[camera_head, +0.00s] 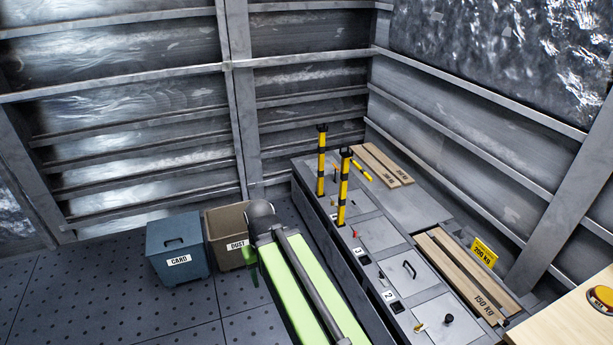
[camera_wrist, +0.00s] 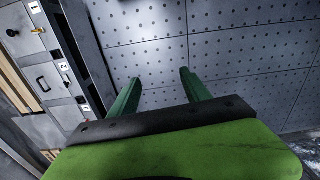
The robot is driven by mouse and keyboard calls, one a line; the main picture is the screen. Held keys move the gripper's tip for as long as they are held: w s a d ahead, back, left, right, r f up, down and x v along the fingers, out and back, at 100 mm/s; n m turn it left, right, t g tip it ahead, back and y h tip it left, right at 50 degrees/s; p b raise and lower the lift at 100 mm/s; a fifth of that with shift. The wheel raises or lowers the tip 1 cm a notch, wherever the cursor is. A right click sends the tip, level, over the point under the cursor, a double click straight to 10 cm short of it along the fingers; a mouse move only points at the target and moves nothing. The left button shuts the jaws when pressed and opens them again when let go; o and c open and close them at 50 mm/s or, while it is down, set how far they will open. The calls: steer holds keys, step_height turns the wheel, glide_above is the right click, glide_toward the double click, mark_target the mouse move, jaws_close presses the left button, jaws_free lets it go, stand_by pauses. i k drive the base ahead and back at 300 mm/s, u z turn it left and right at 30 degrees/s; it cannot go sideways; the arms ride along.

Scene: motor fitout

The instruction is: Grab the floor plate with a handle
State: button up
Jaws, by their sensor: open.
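The floor plate with a handle (camera_head: 392,272) is a grey square panel with a dark bar handle, set in a row of similar panels at the lower right of the head view. It also shows at the left edge of the wrist view (camera_wrist: 48,72), handle visible. My gripper (camera_wrist: 161,76) is open, its two green fingers apart with only the perforated floor between and beyond them. In the head view my green arm covers the lower middle, and the gripper end (camera_head: 250,264) is left of the plate row, well apart from the handle.
A blue CARD box (camera_head: 178,250) and a brown DUST bin (camera_head: 228,240) stand left of my arm. Two yellow-black posts (camera_head: 343,190) rise from the plate row. Wooden boards (camera_head: 468,275) lie right of it.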

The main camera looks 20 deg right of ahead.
mark_target(409, 275)
steer(key=z, duration=1.5)
steer(key=k, duration=0.9)
steer(key=i, duration=0.9)
steer(key=z, duration=0.1)
steer(key=k, duration=0.45)
steer(key=u, duration=0.65)
steer(key=i, duration=1.25)
steer(key=u, duration=0.85)
